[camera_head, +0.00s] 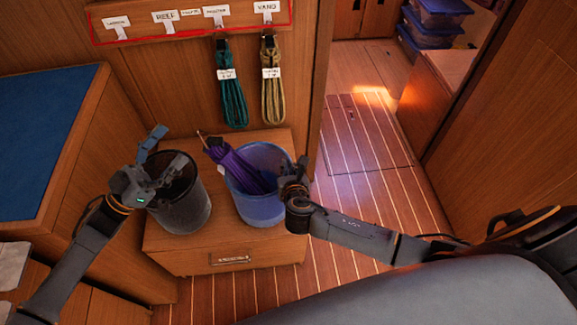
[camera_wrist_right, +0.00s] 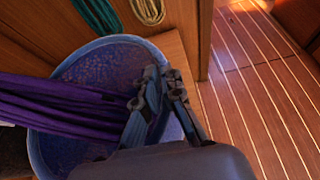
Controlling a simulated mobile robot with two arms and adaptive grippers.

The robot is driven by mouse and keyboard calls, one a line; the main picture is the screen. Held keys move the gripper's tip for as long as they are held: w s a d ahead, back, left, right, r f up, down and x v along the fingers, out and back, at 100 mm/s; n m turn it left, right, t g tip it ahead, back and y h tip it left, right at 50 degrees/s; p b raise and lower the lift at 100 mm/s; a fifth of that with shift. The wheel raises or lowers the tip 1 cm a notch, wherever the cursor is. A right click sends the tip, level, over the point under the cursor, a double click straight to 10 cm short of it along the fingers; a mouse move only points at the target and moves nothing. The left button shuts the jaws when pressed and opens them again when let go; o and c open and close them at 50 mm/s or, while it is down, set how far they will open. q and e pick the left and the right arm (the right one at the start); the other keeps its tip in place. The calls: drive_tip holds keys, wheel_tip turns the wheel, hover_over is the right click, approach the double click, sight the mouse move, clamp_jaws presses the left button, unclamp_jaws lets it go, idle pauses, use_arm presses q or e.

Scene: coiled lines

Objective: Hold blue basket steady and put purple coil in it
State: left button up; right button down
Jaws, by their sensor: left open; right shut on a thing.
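The blue basket (camera_head: 262,208) stands on a wooden cabinet top; in the right wrist view its rim (camera_wrist_right: 62,66) and inside are seen from above. The purple coil (camera_head: 236,166) leans in the blue basket, its dark upper end sticking out over the left rim. In the right wrist view the coil (camera_wrist_right: 60,105) crosses the basket's mouth from the left. My right gripper (camera_head: 294,172) is shut on the blue basket's right rim; its fingers (camera_wrist_right: 158,88) straddle the wall. My left gripper (camera_head: 165,155) is open and empty, at the left rim of the black basket.
The black mesh basket (camera_head: 184,205) stands just left of the blue one. A teal coil (camera_head: 232,95) and a tan coil (camera_head: 272,92) hang from a labelled rack (camera_head: 190,22) on the wall behind. The striped floor (camera_head: 372,150) to the right is clear.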

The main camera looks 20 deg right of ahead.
drive_tip(key=c, duration=1.4)
unclamp_jaws()
drive_tip(key=shift+f, duration=0.1)
drive_tip(key=v, duration=1.2)
drive_tip(key=shift+d, duration=0.1)
